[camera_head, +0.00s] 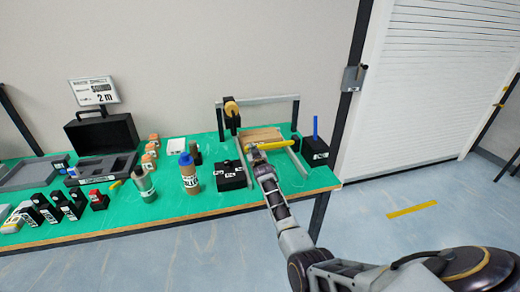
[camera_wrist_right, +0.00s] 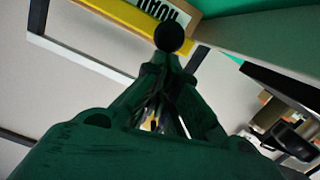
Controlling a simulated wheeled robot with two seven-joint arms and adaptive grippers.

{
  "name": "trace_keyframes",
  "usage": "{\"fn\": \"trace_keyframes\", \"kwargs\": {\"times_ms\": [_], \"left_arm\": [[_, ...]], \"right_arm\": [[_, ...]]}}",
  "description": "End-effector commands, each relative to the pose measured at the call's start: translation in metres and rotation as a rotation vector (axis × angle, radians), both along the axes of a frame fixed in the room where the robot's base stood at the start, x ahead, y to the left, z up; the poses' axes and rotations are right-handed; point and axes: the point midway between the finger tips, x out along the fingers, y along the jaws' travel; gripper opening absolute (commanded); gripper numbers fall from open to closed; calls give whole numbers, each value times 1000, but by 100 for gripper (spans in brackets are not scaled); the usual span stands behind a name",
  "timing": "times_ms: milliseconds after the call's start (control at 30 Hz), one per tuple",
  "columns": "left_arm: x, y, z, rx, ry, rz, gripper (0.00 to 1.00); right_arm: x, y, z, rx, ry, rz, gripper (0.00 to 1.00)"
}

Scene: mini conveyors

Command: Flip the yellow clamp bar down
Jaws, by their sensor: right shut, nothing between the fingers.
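The yellow clamp bar (camera_head: 277,145) lies low across the right-hand frame at the right end of the green bench, over a brown board (camera_head: 262,133). In the right wrist view the yellow bar (camera_wrist_right: 118,14) crosses the top left. A round black knob (camera_wrist_right: 169,37) shows just beyond my fingertips there; I cannot tell whether they touch it. My right gripper (camera_head: 255,153) is at the left, near end of the bar. In the wrist view its fingers (camera_wrist_right: 168,66) are shut together with nothing between them. My left gripper is out of view.
A metal frame (camera_head: 262,99) with a tan roller (camera_head: 231,108) stands behind the bar. A black box with a blue stick (camera_head: 315,150) is to its right, and a black block (camera_head: 230,176) to its left. Bottles (camera_head: 189,173) and several small items fill the left bench.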

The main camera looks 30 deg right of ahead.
Motion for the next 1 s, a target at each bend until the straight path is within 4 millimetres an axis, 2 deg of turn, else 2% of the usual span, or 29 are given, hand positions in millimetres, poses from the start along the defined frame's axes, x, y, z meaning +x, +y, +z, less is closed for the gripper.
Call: {"fn": "trace_keyframes", "kwargs": {"times_ms": [167,367,500,600,1000], "left_arm": [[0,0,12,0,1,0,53],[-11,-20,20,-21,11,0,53],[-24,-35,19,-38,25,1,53],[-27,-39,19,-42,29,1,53],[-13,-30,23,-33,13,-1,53]], "right_arm": [[3,-2,20,-2,-9,1,0],[5,-3,38,-4,-17,2,0],[-3,-1,39,-5,-18,2,0],[-10,1,39,-6,-18,1,0],[-38,9,44,-4,-21,2,0]]}}
